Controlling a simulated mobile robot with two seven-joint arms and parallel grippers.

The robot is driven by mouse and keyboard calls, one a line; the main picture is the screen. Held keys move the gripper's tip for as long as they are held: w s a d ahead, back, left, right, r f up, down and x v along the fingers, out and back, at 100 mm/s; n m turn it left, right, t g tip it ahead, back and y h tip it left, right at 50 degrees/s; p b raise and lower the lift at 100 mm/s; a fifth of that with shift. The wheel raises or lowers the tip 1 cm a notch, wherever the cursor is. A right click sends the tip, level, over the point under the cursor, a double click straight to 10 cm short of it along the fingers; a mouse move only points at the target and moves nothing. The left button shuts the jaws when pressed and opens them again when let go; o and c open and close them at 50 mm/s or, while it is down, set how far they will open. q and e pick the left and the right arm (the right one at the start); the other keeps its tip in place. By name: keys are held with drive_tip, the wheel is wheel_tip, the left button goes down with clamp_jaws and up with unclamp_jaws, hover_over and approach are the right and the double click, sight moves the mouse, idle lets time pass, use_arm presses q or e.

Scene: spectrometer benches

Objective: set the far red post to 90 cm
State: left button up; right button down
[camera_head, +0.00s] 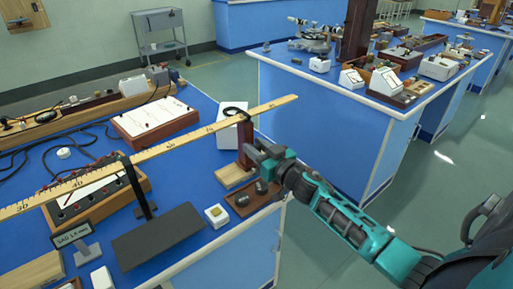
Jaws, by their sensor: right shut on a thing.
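A long yellow wooden rule (110,169) runs across the near bench, with 30 and 40 readable toward its left end. A dark red post (245,134) stands upright under its right part, on a pale wooden base (233,176). The scale figures near this post are too small to read. My right gripper (254,154) comes in from the right and is shut on the red post below the rule. A small display (75,235) reads about SAG 1.4 mm. My left gripper is not in view.
A brown tray (253,198) with dark weights lies just in front of the red post's base. A small white box (217,215) sits nearer the bench edge. A white-topped board (150,116) lies behind the rule. Another blue bench (318,110) stands across the aisle.

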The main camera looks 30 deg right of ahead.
drive_tip(key=d, duration=0.9)
drive_tip(key=shift+w+d, duration=0.2)
drive_tip(key=shift+w, duration=0.15)
drive_tip(key=shift+r, duration=0.1)
drive_tip(key=c, duration=0.9)
unclamp_jaws()
drive_tip(key=shift+d, duration=0.15)
drive_tip(key=s, duration=1.3)
drive_tip(key=shift+d+p, duration=0.35)
drive_tip(key=shift+d, duration=0.05)
